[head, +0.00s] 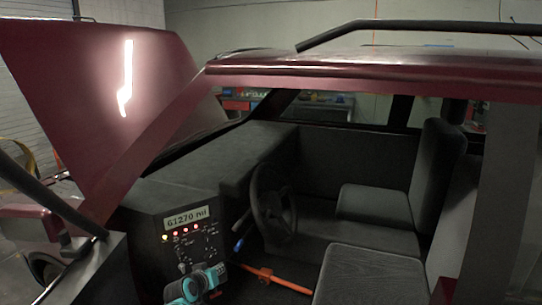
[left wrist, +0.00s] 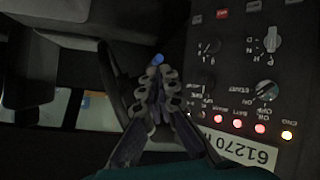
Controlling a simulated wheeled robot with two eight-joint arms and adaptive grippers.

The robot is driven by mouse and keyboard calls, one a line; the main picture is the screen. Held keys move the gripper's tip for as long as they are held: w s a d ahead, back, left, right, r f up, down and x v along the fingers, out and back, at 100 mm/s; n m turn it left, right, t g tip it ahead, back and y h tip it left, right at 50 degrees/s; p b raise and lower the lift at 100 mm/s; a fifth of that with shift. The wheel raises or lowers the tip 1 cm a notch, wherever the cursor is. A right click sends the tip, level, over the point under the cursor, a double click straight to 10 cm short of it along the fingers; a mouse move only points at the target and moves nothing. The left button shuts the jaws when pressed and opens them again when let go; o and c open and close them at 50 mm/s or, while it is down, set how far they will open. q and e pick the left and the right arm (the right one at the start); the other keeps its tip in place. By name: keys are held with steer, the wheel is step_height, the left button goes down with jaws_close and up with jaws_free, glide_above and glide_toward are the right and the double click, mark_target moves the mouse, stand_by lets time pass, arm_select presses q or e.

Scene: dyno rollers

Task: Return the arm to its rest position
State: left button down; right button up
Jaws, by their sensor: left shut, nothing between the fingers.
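My left gripper (head: 206,280) shows at the bottom of the head view, teal and dark, in front of the lower part of a black dashboard panel (head: 158,232). In the left wrist view my left gripper (left wrist: 156,78) has its fingers closed together with nothing between them. The fingers overlap the panel's edge in that view; I cannot tell the exact gap. My right gripper is in neither view.
A black steering wheel (head: 272,203) stands right of the panel. A blue-tipped lever (head: 239,244) and an orange bar (head: 272,279) are close to the gripper. Grey seats (head: 370,275) fill the right. The red roof edge (head: 370,67) and slanted pillar (head: 150,150) frame the opening.

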arm_select(q)
steer(key=s+d+r+m+g, duration=0.1)
steer(key=s+r, duration=0.3)
steer(key=s, duration=0.5)
steer(key=s+d+r+g, duration=0.1)
steer(key=s+r+g, duration=0.15)
steer(key=s, duration=0.75)
steer(key=s+a+f+y, duration=0.1)
steer(key=s, duration=0.7)
steer(key=s+a+f+g+y, duration=0.1)
steer(key=s, duration=0.8)
steer(key=shift+f+m, duration=0.3)
steer(key=shift+m, duration=0.1)
steer(key=shift+s, duration=0.1)
